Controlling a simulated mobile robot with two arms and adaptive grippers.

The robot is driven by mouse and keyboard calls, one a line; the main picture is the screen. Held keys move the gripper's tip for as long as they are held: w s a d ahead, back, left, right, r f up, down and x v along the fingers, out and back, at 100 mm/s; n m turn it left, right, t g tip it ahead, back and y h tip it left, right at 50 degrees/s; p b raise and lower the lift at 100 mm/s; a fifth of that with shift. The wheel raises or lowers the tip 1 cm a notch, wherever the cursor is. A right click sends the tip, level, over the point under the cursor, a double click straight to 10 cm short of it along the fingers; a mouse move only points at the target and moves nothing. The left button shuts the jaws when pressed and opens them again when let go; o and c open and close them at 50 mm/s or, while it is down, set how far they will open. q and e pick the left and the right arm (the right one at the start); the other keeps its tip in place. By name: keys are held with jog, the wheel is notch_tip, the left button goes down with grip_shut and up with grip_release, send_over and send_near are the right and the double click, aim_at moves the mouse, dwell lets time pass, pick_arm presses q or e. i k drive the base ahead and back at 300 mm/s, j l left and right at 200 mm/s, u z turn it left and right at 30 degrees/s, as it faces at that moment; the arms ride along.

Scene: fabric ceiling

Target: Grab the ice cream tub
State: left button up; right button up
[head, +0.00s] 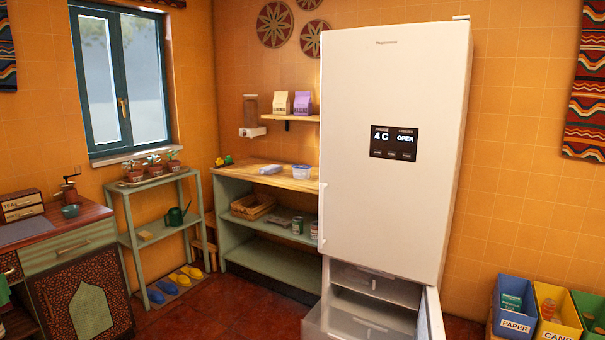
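No ice cream tub can be clearly made out. A white fridge-freezer (392,200) stands right of centre with its tall upper door shut. Its lower freezer door (431,318) stands open, swung to the right. Inside are pale drawers or shelves (374,285), and their contents cannot be seen from here. A small clear container with a blue lid (302,172) sits on the wooden counter left of the fridge; I cannot tell what it holds. Neither of my grippers is in view.
A green shelf unit (270,263) with a basket (252,207) and cans stands left of the fridge. A plant stand (160,231) is farther left. Recycling bins (515,306) stand at the right. Red floor (235,315) lies clear in front of the shelf unit.

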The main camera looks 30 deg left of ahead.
aim_at(300, 171)
jog(key=i+j+u, duration=1.05)
jog(key=i, duration=0.2)
jog(key=i+j+u, duration=0.25)
jog(key=i, duration=0.25)
jog(key=i+u, duration=0.3)
jog(key=i, duration=0.2)
